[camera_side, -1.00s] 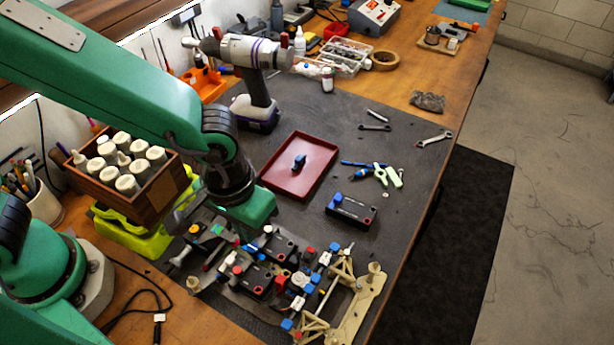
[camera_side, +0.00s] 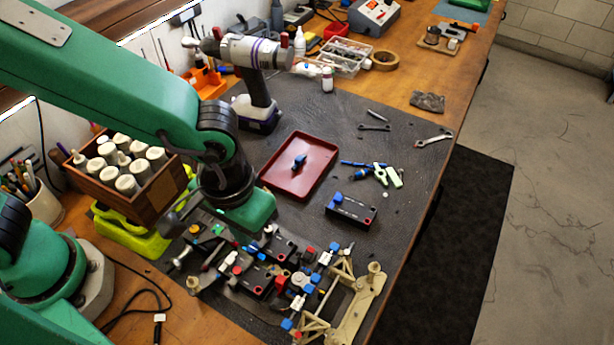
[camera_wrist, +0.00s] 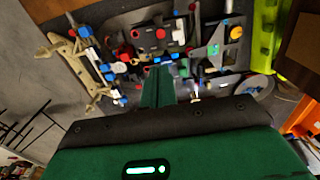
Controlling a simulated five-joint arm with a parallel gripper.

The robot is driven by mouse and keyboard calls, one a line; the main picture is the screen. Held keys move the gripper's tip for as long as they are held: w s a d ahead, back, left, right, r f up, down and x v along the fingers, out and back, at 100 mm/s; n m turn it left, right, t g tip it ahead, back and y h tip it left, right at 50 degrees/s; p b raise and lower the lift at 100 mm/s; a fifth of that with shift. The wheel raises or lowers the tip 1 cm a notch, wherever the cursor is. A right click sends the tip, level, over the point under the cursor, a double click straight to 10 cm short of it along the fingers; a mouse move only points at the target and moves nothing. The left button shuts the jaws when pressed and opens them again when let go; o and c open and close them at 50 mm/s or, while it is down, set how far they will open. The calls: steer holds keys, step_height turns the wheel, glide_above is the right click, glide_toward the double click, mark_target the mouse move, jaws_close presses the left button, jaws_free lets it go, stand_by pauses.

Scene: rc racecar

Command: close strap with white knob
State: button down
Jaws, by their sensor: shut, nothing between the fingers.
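A racecar chassis (camera_side: 335,298) with black boxes, straps and coloured knobs lies at the front of the mat. A small white knob (camera_side: 268,229) shows beside my gripper in the side view. I cannot tell whether its strap is open or closed. My green gripper (camera_side: 243,236) points down over the left part of the car, and its fingertips are hidden there by the parts. In the wrist view my gripper's fingers (camera_wrist: 158,88) are together and empty, over the car's middle. They cover some of the parts behind them, and I cannot clearly pick out the white knob there.
A red tray (camera_side: 282,184) with a blue-topped part lies behind the car. A black box with a blue knob (camera_side: 350,210) lies to its right. A wooden bottle crate (camera_side: 158,194) and a yellow-green stand (camera_side: 130,235) are close on the left. The mat's right side is mostly clear.

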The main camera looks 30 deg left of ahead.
steer(key=w+r, duration=0.7)
steer(key=r, duration=0.1)
steer(key=shift+w+a+g+y, duration=0.25)
steer(key=shift+a+g+y, duration=0.05)
steer(key=shift+a, duration=0.05)
steer(key=f, duration=0.9)
steer(key=s+f, duration=0.1)
steer(key=f, duration=0.4)
